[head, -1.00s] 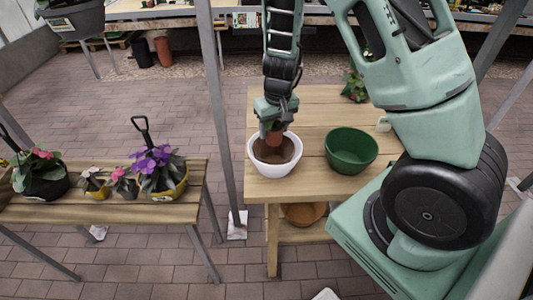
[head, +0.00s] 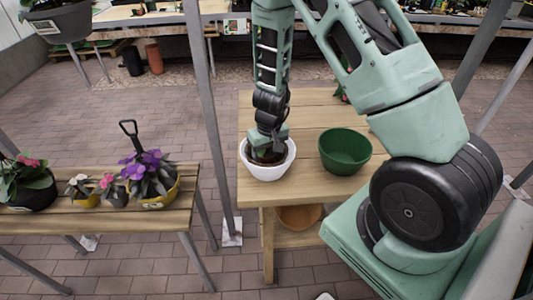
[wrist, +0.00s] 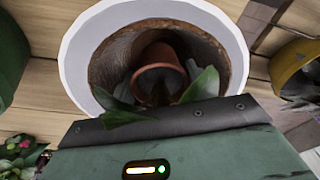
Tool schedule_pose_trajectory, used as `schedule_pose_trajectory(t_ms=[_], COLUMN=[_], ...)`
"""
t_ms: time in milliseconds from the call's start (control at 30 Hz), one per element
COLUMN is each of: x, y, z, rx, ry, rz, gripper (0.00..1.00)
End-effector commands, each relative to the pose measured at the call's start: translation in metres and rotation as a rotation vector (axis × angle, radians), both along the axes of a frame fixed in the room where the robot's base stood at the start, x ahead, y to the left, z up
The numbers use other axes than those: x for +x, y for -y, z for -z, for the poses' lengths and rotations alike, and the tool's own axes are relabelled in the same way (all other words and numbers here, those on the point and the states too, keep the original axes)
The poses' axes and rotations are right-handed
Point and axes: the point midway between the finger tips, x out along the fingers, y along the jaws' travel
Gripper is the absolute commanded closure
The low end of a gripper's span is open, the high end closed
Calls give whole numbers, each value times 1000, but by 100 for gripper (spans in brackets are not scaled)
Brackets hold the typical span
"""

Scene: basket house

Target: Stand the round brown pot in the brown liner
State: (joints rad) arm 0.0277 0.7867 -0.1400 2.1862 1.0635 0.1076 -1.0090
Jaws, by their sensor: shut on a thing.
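The round brown pot (wrist: 160,58), terracotta with green leaves at its mouth, is inside the brown liner (wrist: 112,62) in the wrist view. The liner is rough-walled and lines a white planter (head: 268,172) on the wooden table. My gripper (head: 267,151) reaches down into the planter from above and is shut on the pot. The fingers are mostly hidden by the planter rim and the leaves. The pot's base is hidden, so I cannot tell whether it touches the liner's bottom.
A green bowl (head: 345,150) stands to the right of the planter on the same table. An orange-brown bowl (head: 299,216) sits on the shelf below. A grey post (head: 208,120) rises left of the table. A bench with several potted flowers (head: 150,175) is further left.

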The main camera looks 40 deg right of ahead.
Motion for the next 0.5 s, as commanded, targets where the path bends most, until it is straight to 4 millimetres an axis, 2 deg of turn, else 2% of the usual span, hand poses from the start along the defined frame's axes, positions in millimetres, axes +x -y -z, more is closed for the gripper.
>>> schedule_pose_trajectory(t_ms=[67,100,367,500], x=[0,0,0,0], y=[0,0,0,0], z=[4,2,2,-5], rx=[0,0,0,0], ry=[0,0,0,1], rz=[1,1,1,-2], gripper=[71,36,36,36])
